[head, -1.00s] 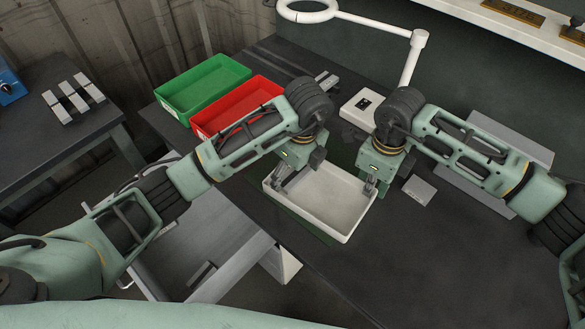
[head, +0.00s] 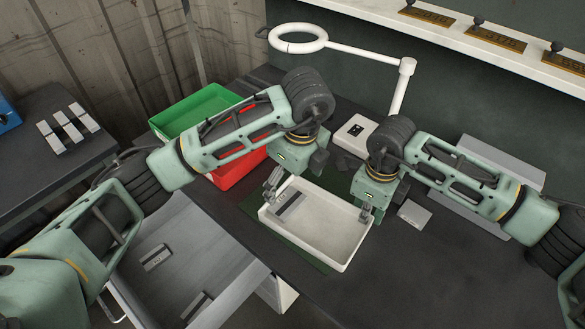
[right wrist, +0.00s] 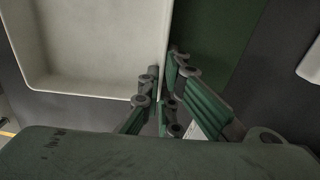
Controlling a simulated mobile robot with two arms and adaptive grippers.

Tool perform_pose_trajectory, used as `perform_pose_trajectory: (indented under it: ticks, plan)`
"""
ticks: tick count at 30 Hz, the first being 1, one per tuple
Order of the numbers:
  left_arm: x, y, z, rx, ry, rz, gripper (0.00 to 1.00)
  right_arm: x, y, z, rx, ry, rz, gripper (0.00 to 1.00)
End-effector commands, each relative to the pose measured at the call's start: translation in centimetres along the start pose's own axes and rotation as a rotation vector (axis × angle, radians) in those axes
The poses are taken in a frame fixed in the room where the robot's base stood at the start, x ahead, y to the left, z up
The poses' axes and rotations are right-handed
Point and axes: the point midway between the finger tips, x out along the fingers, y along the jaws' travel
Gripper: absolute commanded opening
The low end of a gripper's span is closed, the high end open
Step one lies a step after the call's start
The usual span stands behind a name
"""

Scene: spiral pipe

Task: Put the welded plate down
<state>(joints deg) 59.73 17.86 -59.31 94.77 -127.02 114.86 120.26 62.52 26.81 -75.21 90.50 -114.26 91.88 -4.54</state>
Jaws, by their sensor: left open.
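The welded plate (head: 290,207) is a small grey plate with a dark strip. It lies on the floor of the white tray (head: 335,243), near its left end. My left gripper (head: 273,184) is open and empty just above the tray's left back corner, apart from the plate. My right gripper (head: 369,213) is at the tray's right wall. In the right wrist view its fingers (right wrist: 163,68) straddle the tray's rim (right wrist: 95,93), one inside and one outside, and look closed on it. The plate is out of the right wrist view.
Green (head: 190,108) and red (head: 235,170) bins stand behind the left arm. A ring lamp (head: 298,38) on a white base (head: 356,130) stands behind. A grey open drawer (head: 180,235) at left holds small metal parts. A small grey block (head: 414,213) lies right of the tray.

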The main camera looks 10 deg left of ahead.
Motion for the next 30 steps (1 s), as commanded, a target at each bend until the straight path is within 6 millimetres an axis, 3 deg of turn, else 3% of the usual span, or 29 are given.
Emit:
perform_pose_trajectory:
  ticks: [3, 9, 19, 27, 30]
  plan:
    - [-2.1, -0.1, 0.1, 0.001, -0.003, -0.003, 0.90, 0.1, 0.0, 0.0, -0.001, 0.002, 0.000, 0.00]
    - [-4.0, 0.0, 0.0, 0.001, 0.000, -0.001, 0.90, 0.0, 0.0, 0.1, -0.002, -0.001, 0.000, 0.00]
    - [-4.3, 0.0, -0.1, 0.002, 0.002, 0.002, 0.90, -0.1, 0.0, 0.2, -0.002, -0.005, -0.001, 0.00]
    - [-4.3, 0.0, -0.1, 0.002, 0.002, 0.001, 0.90, -0.1, 0.0, 0.2, -0.001, -0.005, -0.001, 0.25]
    - [-4.3, 0.0, -0.1, 0.002, 0.003, 0.001, 0.90, -0.1, 0.0, 0.2, -0.001, -0.004, -0.001, 0.27]
